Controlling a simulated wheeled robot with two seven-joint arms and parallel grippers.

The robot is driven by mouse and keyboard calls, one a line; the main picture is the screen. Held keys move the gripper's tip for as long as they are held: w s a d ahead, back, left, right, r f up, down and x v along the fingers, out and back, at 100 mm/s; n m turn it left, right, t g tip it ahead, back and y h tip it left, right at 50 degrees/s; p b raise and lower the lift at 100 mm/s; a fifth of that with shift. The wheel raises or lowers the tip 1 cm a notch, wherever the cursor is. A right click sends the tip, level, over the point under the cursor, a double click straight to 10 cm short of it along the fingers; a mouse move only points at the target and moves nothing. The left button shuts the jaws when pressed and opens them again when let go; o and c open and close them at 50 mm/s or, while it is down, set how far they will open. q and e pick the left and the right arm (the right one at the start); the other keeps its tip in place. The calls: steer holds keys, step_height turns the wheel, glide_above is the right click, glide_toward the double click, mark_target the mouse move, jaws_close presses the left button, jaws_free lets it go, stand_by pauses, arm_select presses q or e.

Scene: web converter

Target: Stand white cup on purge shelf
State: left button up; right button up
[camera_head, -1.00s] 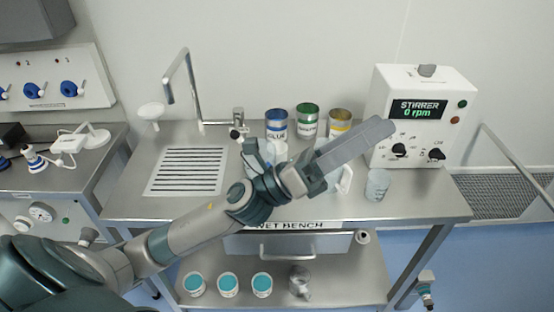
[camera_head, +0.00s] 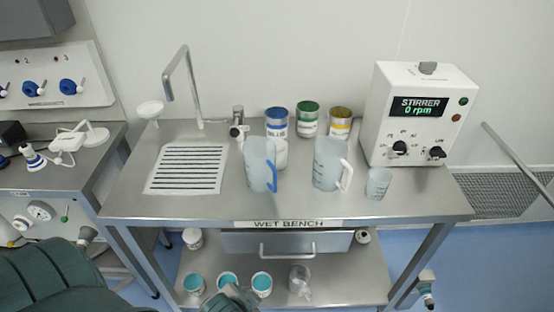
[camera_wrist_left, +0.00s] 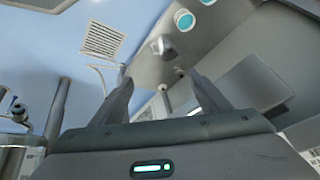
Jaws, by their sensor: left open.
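A white cup-like container (camera_head: 280,152) stands on the bench top, partly hidden behind the blue-handled jug (camera_head: 258,165). Another small white container (camera_head: 192,238) stands at the back left of the lower shelf (camera_head: 340,285). I cannot tell which is the task's white cup. No label marks a purge shelf; the lower shelf under the bench is the only clear shelf. My left arm is low at the bottom of the head view. In the left wrist view my left gripper (camera_wrist_left: 160,102) is open and empty, its fingers apart.
Several teal-topped pots (camera_head: 228,284) and a clear grey beaker (camera_head: 300,280) stand on the lower shelf. A white-handled jug (camera_head: 328,165), small beaker (camera_head: 378,184), paint tins (camera_head: 307,120) and stirrer (camera_head: 418,115) occupy the bench top. A drawer (camera_head: 285,243) hangs below it.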

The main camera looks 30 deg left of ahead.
steer(key=w+a+f+t+b, duration=0.1)
steer(key=w+a+f+b, duration=0.15)
steer(key=f, duration=0.95)
steer(key=w+a+f+b, duration=0.1)
steer(key=f+b, duration=0.2)
steer(key=f, duration=0.9)
arm_select(q)
steer(key=s+d+f+h+b, duration=0.1)
steer(key=s+d+f, duration=0.1)
steer(key=f, duration=2)
steer(key=s+d+f+t+h+b, duration=0.1)
steer(key=s+f, duration=0.4)
steer(key=f, duration=1.6)
steer(key=shift+d+f+n+b, duration=0.35)
steer(key=shift+d+b, duration=0.2)
steer(key=shift+d, duration=0.65)
arm_select(e)
steer(key=s+f+t, duration=0.1)
steer(key=s+f, duration=0.1)
steer(key=f, duration=0.5)
steer(key=s+f+t+y, duration=0.1)
steer(key=s+f, duration=0.2)
steer(key=f, duration=0.5)
steer(key=shift+a+f+n, duration=0.25)
steer(key=shift+a+n, duration=0.05)
steer(key=shift+a, duration=0.15)
arm_select(q)
steer(key=shift+c, duration=0.5)
arm_select(e)
steer(key=shift+s, duration=0.1)
